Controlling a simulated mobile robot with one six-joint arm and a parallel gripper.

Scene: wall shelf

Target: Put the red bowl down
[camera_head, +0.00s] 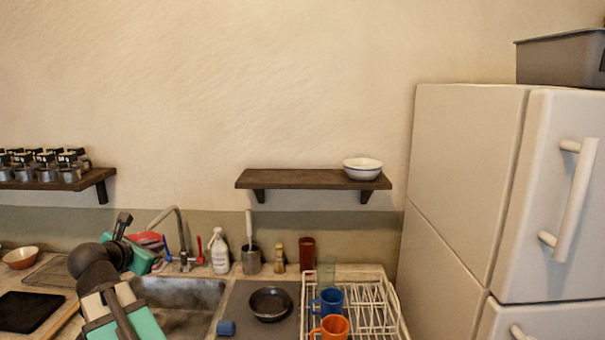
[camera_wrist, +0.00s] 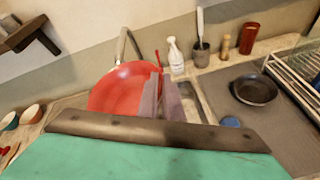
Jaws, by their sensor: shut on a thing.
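The red bowl (camera_wrist: 115,90) shows large in the wrist view, tilted so that its round face is turned to the camera. My gripper (camera_wrist: 158,98) is shut on its right side, with the grey fingers at the rim. In the head view only part of the red bowl (camera_head: 150,239) shows behind my gripper (camera_head: 149,250), near the faucet at the left of the sink. It appears held up above the counter. The gripper and wrist hide the rest of it.
A wall shelf (camera_head: 290,180) holds a white bowl (camera_head: 362,168) at its right end; its left and middle are bare. The faucet (camera_head: 181,238), a spray bottle (camera_head: 220,252) and a dish rack (camera_head: 375,300) with mugs stand near the sink. A fridge (camera_head: 465,180) is at right.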

